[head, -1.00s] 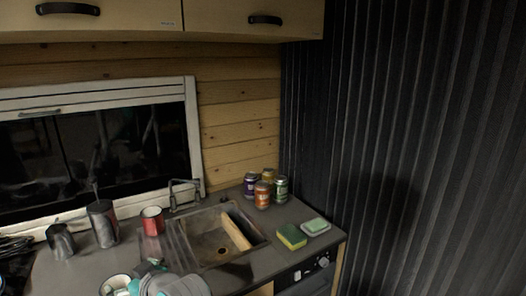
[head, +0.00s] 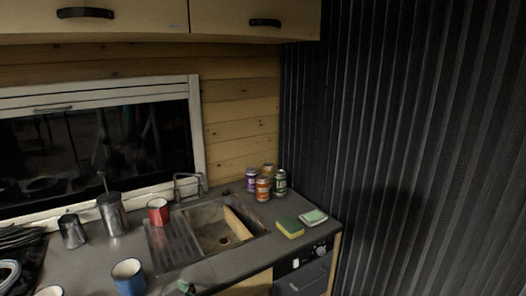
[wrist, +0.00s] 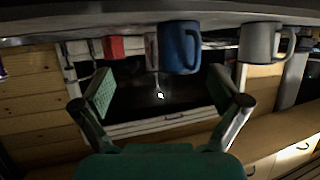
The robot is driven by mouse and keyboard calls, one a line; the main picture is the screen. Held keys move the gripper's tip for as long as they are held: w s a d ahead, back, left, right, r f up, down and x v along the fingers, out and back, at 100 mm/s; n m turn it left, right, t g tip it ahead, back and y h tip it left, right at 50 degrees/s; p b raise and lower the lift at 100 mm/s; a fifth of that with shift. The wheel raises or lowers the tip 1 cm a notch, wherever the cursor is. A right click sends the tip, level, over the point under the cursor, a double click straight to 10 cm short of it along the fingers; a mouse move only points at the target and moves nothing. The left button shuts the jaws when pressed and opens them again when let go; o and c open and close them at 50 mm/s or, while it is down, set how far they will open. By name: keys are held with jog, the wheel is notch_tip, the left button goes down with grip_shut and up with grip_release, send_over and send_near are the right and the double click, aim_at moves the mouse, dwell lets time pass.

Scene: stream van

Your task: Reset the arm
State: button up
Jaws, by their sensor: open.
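My gripper (wrist: 162,88) is open and empty in the wrist view, its two teal-padded fingers spread wide. In the head view only a small teal bit of my arm shows at the bottom edge. The wrist picture is upside down, with the counter along the top. A blue mug (head: 128,277) stands on the counter. It also shows in the wrist view (wrist: 178,48), beyond the fingers and apart from them. A pale mug (wrist: 260,42) stands beside it. A red mug (head: 158,212) stands near the sink.
The sink (head: 222,230) holds a wooden board (head: 238,224). Several cans (head: 263,188), a sponge (head: 290,227) and a soap dish (head: 313,218) stand to its right. Metal containers (head: 111,214) stand by the window. Cabinets (head: 245,20) hang above. A dark ribbed wall (head: 420,140) closes the right.

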jog(key=s+d+f+m+t+h, duration=0.1)
jog(key=s+d+f+m+h, duration=0.1)
jog(key=s+d+f, duration=0.55)
jog(key=s+d+f+m+t+h, duration=0.1)
jog(key=s+d+f+m+t, duration=0.3)
jog(key=d, duration=0.7)
jog(key=s+d+f+n+g+h, duration=0.15)
jog(key=s+d+f, duration=0.25)
jog(key=d+f, duration=0.4)
jog(key=s+d+r+m+h, duration=0.1)
jog(key=s+d+r+h, duration=0.1)
jog(key=s+d, duration=0.3)
jog(key=s+d+r+m+t+h, duration=0.1)
jog(key=s+d+r, duration=0.3)
jog(key=s, duration=1)
jog(key=s+d+r+m+t+h, duration=0.1)
jog(key=s+d+r+m+h, duration=0.1)
jog(key=s+d, duration=0.4)
jog(key=s+r+m, duration=0.1)
jog(key=s, duration=0.2)
jog(key=shift+s+d+r+h, duration=0.25)
jog(key=shift+d+r+h, duration=0.05)
jog(key=shift+h, duration=0.05)
